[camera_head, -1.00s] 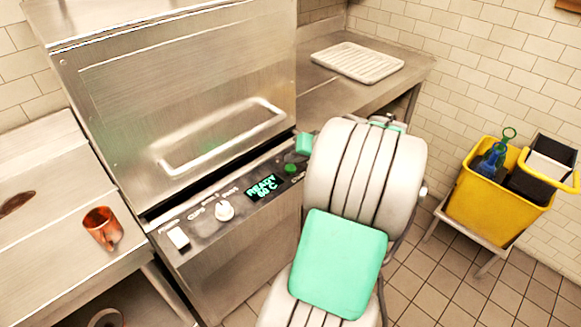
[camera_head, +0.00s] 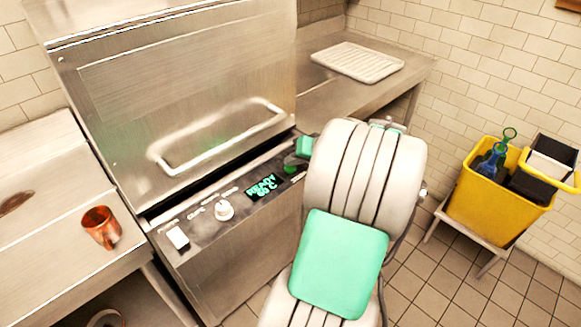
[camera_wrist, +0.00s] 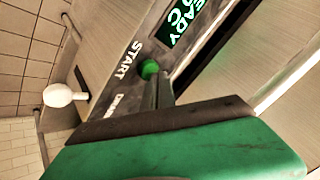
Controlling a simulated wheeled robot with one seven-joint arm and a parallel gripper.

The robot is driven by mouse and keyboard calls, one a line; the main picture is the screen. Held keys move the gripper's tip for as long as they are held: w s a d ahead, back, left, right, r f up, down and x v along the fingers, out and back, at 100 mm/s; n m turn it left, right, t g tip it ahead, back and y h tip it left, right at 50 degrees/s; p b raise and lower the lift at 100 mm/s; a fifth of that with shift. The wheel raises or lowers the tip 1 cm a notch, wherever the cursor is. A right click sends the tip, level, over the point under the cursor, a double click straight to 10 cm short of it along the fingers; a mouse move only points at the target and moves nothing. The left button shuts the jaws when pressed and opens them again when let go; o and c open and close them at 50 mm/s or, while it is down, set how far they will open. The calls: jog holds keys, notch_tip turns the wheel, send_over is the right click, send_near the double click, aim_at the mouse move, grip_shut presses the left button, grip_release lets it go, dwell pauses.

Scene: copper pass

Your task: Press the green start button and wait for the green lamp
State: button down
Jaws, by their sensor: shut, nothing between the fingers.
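The green start button (camera_wrist: 149,68) sits beside the word START on the dark control panel in the wrist view. It also shows, partly covered, in the head view (camera_head: 289,169). My gripper (camera_wrist: 156,84) is shut and empty, its fingertips right at the button and covering part of it. I cannot tell whether they touch or press it. In the head view the green gripper body (camera_head: 304,147) hangs over the panel's right end, mostly behind my arm. The display (camera_head: 262,187) glows green with READY and a temperature. I cannot make out a separate green lamp.
The steel machine's hood with its bar handle (camera_head: 220,140) is above the panel. A white switch (camera_head: 178,238) and white knob (camera_head: 224,210) are left of the display. A copper mug (camera_head: 101,228) stands on the left counter. A yellow bucket (camera_head: 490,200) is at right.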

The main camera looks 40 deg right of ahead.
aim_at(293, 169)
jog(key=shift+f, duration=0.45)
dwell(0.5)
jog(key=shift+r+p, duration=0.55)
jog(key=shift+r, duration=0.45)
notch_tip(293, 169, up, 5)
jog(key=p, duration=0.4)
